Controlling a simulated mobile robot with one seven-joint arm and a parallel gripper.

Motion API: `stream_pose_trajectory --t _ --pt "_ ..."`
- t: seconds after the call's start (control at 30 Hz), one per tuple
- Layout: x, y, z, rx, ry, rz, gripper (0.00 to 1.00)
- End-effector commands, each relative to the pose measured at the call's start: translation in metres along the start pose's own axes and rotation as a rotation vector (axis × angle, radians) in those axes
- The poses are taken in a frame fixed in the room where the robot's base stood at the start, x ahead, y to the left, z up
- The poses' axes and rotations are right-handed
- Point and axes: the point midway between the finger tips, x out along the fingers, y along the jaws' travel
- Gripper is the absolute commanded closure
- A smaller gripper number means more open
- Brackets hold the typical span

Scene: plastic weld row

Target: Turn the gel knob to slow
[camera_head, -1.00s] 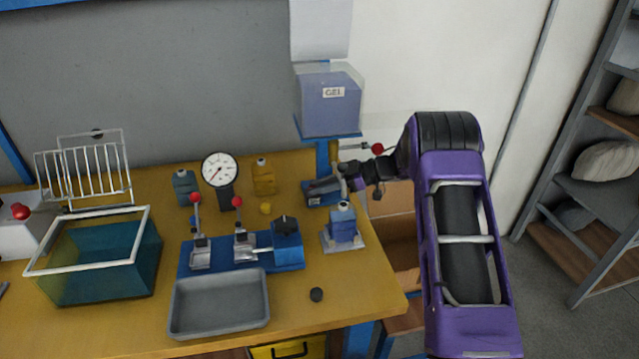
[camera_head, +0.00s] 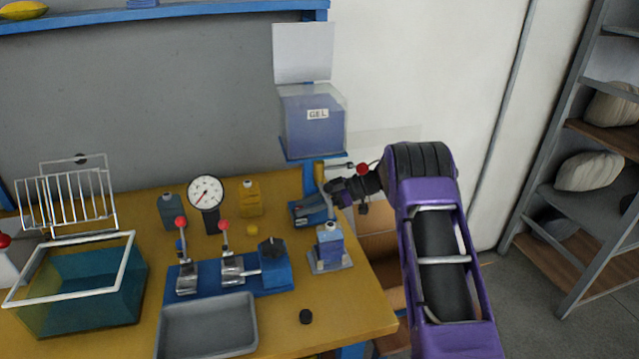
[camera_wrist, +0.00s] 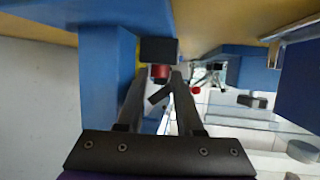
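The clear gel box (camera_head: 311,122), labelled GEL, stands on a blue bracket at the wall. Below it in the head view are a yellow part (camera_head: 319,174) and a thin rod with a red ball (camera_head: 362,168). My gripper (camera_head: 336,196) is beside the blue post under the box. In the wrist view my gripper (camera_wrist: 159,78) has its two fingers apart, with a red piece (camera_wrist: 160,72) and a dark slanted bar (camera_wrist: 160,94) seen between them. A black block (camera_wrist: 158,50) lies just beyond the tips. I cannot tell whether the fingers touch these parts, nor read any knob marking.
A blue dispenser (camera_head: 329,240) and a blue tool (camera_head: 309,210) are on the table (camera_head: 345,305) under my gripper. The blue post (camera_wrist: 103,80) is close on the left in the wrist view. A clamp fixture, grey tray (camera_head: 207,325), dial gauge (camera_head: 206,192) and tank lie farther left.

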Motion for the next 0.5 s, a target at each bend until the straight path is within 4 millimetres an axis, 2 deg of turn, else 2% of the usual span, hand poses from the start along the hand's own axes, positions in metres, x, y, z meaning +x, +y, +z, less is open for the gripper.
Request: stream_pose_trajectory --t 0.5 --pt "0.0012 -0.0057 0.0022 0.102 0.005 0.245 0.58"
